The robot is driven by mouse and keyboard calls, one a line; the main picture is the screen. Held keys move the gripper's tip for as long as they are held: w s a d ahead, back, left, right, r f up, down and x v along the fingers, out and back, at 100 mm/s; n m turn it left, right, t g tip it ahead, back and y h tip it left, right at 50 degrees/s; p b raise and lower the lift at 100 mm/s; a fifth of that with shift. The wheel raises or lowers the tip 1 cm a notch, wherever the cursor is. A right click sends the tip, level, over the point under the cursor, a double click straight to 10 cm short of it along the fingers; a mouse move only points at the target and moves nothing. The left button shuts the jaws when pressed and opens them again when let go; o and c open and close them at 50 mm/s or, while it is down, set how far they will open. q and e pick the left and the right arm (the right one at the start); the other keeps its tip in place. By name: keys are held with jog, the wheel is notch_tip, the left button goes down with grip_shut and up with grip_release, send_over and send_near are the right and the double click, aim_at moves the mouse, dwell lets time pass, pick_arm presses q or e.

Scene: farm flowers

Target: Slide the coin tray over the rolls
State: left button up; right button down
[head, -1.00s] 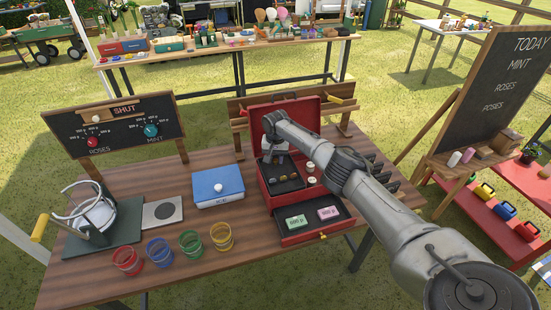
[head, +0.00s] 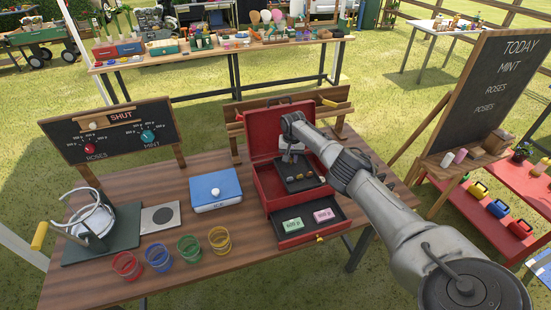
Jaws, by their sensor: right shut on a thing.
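The black coin tray (head: 296,186) with several coins in it sits in the upper part of the open red cash box (head: 260,202). It lies towards the right side of the box, and the box's red floor shows on its left. No rolls show now; the tray covers the right part where they stood. My right gripper (head: 289,158) comes down at the tray's back left edge and is shut on the tray; its fingertips are small and partly hidden by my arm. My left gripper is not in view.
A blue scale (head: 215,190) stands left of the box. Several coloured cups, including a yellow one (head: 220,241), line the table's front edge.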

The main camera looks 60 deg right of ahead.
aim_at(305, 156)
jog(key=s+d, duration=0.2)
jog(key=s+d+b, duration=0.1)
jog(key=s+d, duration=0.1)
jog(key=shift+d+f, duration=0.1)
jog(key=shift+d, duration=0.2)
jog(key=c, duration=1.3)
grip_release()
jog(key=shift+d, duration=0.1)
jog(key=shift+o, duration=0.2)
jog(key=shift+r, duration=0.65)
notch_tip(305, 156, up, 13)
jog(key=p, duration=0.3)
jog(key=shift+f, duration=0.15)
